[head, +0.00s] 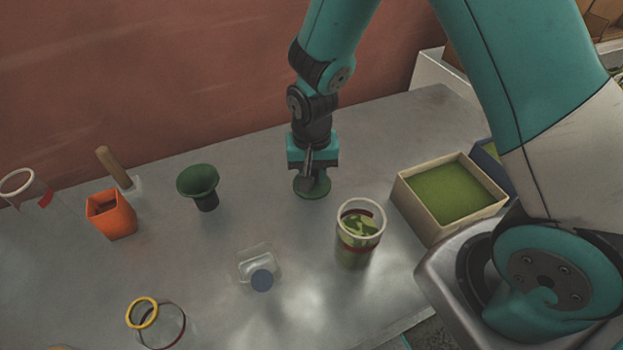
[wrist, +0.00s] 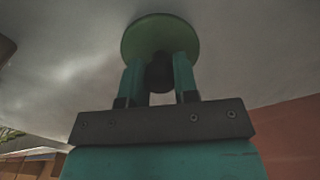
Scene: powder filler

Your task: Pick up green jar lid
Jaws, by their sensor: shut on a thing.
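The green jar lid (head: 312,188) is a round dark green disc under my gripper (head: 309,172) on the grey table in the head view. In the wrist view the lid (wrist: 160,36) lies at the ends of the two teal fingers of my gripper (wrist: 160,72). A dark knob-like part sits between the fingers, and the gripper is shut on it. The lid looks flat and at or just above the table; I cannot tell whether it touches. A jar with green contents and a red band (head: 359,235) stands to the right, in front of the lid.
A box of green powder (head: 407,197) stands at the right. A green funnel (head: 198,183), an orange container (head: 110,214) and a wooden-handled tool (head: 113,166) are to the left. A small clear tray (head: 258,264) and a yellow-rimmed jar (head: 143,312) are in front.

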